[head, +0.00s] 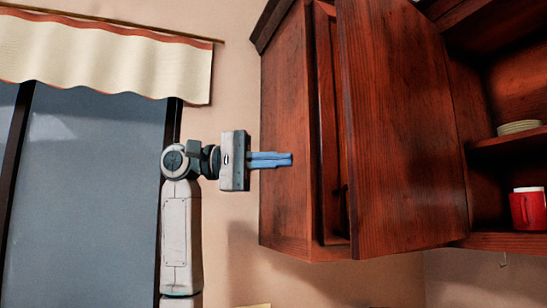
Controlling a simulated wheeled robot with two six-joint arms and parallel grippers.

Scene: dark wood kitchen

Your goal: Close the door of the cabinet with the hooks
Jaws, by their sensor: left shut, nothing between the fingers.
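The cabinet (285,205) is red-brown wood and hangs on the wall at the right of the head view. One of its doors (400,130) stands open, swung out toward me, and hides part of the cabinet front. My right gripper is not in view.
Another narrow door panel (327,120) shows left of the open door, with a dark handle partly hidden. Inside the open section are stacked plates (518,127) and a red mug (528,208). A window (85,190) with a cream valance (110,60) is at the left.

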